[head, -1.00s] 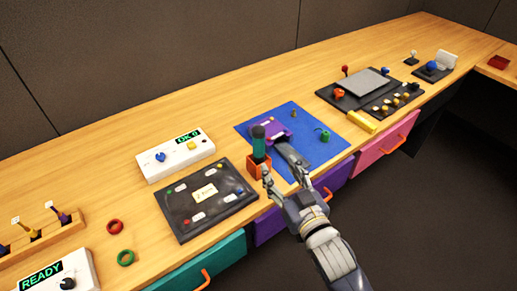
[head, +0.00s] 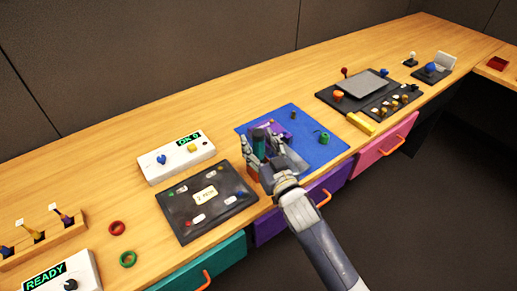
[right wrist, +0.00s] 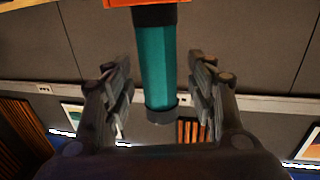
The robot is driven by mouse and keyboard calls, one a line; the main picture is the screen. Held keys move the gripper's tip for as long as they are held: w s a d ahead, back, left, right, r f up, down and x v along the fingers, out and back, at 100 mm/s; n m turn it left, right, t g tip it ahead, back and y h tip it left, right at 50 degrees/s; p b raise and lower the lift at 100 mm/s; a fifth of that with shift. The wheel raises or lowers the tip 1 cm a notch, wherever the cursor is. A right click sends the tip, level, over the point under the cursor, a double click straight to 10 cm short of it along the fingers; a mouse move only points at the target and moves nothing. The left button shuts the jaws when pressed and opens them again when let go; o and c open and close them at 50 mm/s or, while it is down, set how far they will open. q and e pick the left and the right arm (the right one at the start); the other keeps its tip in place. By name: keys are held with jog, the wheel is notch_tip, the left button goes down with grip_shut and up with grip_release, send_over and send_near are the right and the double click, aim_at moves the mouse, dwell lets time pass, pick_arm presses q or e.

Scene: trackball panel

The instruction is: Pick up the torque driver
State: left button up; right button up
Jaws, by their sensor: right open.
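The torque driver (head: 259,146) has a teal barrel with dark ends and stands upright in an orange holder at the left edge of the blue mat. In the right wrist view the teal driver (right wrist: 158,65) lies between the two fingers, with a gap on each side. My right gripper (head: 262,150) is open around the driver; its fingers partly hide the driver and most of the holder in the head view. The orange holder (right wrist: 150,3) shows at the top of the wrist view. My left gripper is not in view.
The blue mat (head: 318,155) holds a purple block and a green ring. A black panel (head: 178,223) with several small parts lies left of the gripper, and a white box (head: 160,174) with a display stands behind it. Purple (head: 300,213) and teal drawers are below the table's front edge.

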jog(key=shift+w+a, duration=0.1)
jog(key=shift+w, duration=0.1)
jog(key=shift+s, duration=0.1)
jog(key=c, duration=1.2)
jog(key=shift+o, duration=0.2)
jog(key=shift+r, duration=0.15)
